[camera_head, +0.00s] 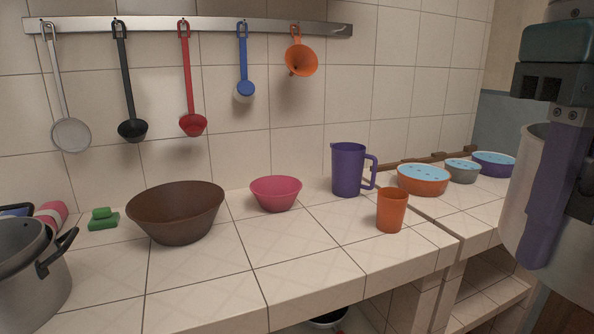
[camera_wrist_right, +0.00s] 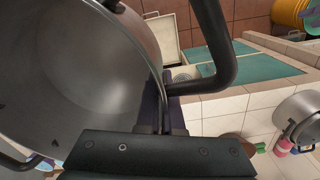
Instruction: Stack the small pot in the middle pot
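A grey metal pot with black handles (camera_head: 28,275) stands on the counter at the left edge of the head view, partly cut off. It also shows at the right of the wrist view (camera_wrist_right: 300,112). My right gripper (camera_head: 542,235) is at the right edge of the head view, its purple finger pointing down along the wall of another grey pot (camera_head: 575,265). In the wrist view my right gripper (camera_wrist_right: 163,108) is closed on this pot's rim beside a black handle (camera_wrist_right: 215,45). The held pot is tilted in that view (camera_wrist_right: 70,60). Which sizes these pots are, I cannot tell. My left gripper is not in view.
A brown bowl (camera_head: 176,215), a pink bowl (camera_head: 276,195), a purple jug (camera_head: 347,170) and an orange cup (camera_head: 391,212) stand along the counter. Green sponges (camera_head: 103,221) lie beside the left pot. Utensils hang from a wall rail (camera_head: 200,26). The counter's front middle is clear.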

